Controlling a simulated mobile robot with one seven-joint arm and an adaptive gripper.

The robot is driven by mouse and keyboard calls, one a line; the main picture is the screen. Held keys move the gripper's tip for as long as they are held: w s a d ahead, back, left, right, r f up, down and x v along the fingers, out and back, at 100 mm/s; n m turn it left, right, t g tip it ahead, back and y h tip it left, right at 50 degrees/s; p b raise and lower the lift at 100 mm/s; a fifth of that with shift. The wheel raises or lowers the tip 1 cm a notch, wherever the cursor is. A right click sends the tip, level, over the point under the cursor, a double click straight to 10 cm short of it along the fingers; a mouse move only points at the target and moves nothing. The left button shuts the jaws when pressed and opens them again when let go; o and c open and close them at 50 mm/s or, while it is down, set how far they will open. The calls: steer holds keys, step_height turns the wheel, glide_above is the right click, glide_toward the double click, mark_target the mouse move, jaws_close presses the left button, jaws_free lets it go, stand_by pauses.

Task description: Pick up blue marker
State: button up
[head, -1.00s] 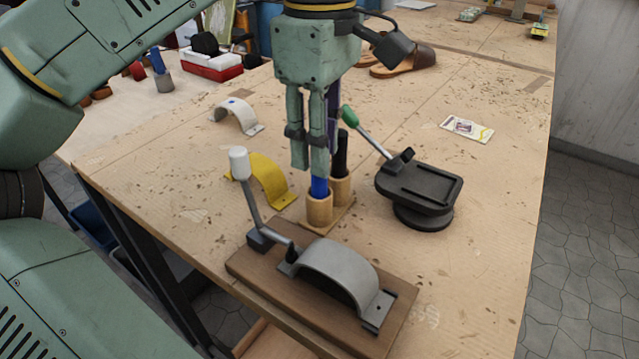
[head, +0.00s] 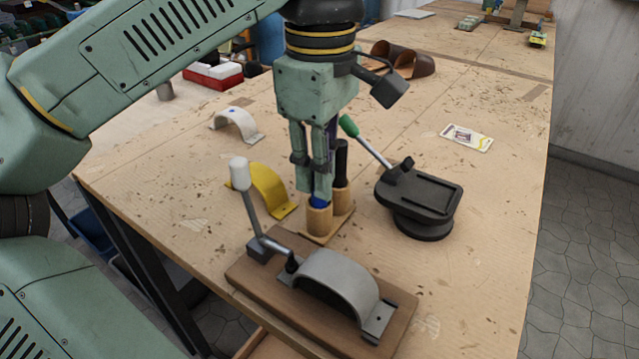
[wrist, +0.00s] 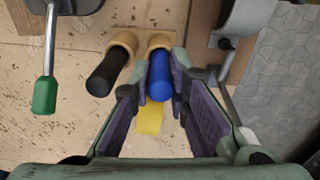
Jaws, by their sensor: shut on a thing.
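The blue marker (head: 320,202) stands upright in a round wooden cup (head: 319,221); only a short part shows in the head view, just below the fingers. In the wrist view the blue marker (wrist: 160,76) rises from its cup between my two fingers. My gripper (head: 314,188) points down over the cup and is shut on the blue marker. A black marker (head: 341,165) stands in the neighbouring cup, and it also shows in the wrist view (wrist: 106,74). The marker's lower end is hidden in the cup.
A lever clamp on a wooden board (head: 250,277) is in front. A black swivel stand (head: 420,197) with a green-handled lever is right of the cups. A yellow curved strip (head: 264,186) and a white one (head: 237,122) lie left. A card (head: 467,138) lies right.

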steer(key=shift+r, duration=0.1)
step_height(320, 180, up, 9)
steer(key=shift+r+p, duration=0.1)
steer(key=shift+p, duration=1.15)
steer(key=shift+r+p, duration=0.4)
steer(key=shift+p, duration=0.1)
steer(key=shift+f, duration=0.1)
steer(key=o, duration=0.3)
jaws_close()
steer(key=shift+s, duration=0.1)
